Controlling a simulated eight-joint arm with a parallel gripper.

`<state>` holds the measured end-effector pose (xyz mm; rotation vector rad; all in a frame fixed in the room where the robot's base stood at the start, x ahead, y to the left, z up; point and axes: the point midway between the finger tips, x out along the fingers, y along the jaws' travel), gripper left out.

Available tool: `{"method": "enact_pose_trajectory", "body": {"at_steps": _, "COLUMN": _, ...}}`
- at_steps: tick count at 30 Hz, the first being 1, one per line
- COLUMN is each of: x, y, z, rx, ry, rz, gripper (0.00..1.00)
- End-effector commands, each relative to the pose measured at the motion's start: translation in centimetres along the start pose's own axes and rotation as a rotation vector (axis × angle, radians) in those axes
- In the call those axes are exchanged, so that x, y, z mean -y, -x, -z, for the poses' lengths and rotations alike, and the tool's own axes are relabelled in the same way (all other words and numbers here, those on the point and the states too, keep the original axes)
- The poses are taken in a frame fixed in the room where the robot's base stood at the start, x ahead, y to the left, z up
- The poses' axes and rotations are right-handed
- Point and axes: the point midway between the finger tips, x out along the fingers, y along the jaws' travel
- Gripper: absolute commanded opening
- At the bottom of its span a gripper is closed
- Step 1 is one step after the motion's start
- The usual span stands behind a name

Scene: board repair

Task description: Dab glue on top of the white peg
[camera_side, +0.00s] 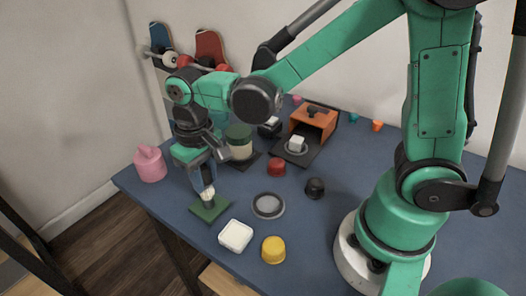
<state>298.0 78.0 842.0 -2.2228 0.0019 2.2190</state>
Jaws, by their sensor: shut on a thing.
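My gripper (208,184) is at the left front of the table, pointing down, shut on a small pale ribbed piece (208,195). I cannot tell whether this piece is a brush tip or a peg. Its lower end is at or just above a green square pad (204,211); contact is unclear. A small white block (297,142), possibly the white peg, stands on a grey round base before the orange box. A pale jar with a green top (240,152), perhaps the glue, stands behind my gripper, partly hidden by my arm.
A pink container (150,164) stands left of my gripper. A white square dish (236,236), a yellow knob (274,250) and a grey ring (268,206) lie to the right. Red (277,167) and black (315,188) knobs, the orange box (313,122) and skateboards (210,48) are farther back.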

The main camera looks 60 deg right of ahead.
Motion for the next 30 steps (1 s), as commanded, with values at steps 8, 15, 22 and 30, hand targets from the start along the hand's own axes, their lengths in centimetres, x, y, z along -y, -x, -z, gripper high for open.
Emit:
{"method": "enact_pose_trajectory", "body": {"at_steps": 8, "x": 0.0, "y": 1.3, "z": -1.7, "rx": 0.0, "ry": 0.001, "rz": 0.0, "gripper": 0.0}}
{"method": "enact_pose_trajectory", "body": {"at_steps": 15, "x": 0.0, "y": 3.8, "z": -1.7, "rx": 0.0, "ry": 0.001, "rz": 0.0, "gripper": 0.0}}
{"method": "enact_pose_trajectory", "body": {"at_steps": 22, "x": 0.0, "y": 5.8, "z": -1.7, "rx": 0.0, "ry": 0.001, "rz": 0.0, "gripper": 0.0}}
{"method": "enact_pose_trajectory", "body": {"at_steps": 30, "x": 0.0, "y": 7.9, "z": -1.7, "rx": 0.0, "ry": 0.001, "rz": 0.0, "gripper": 0.0}}
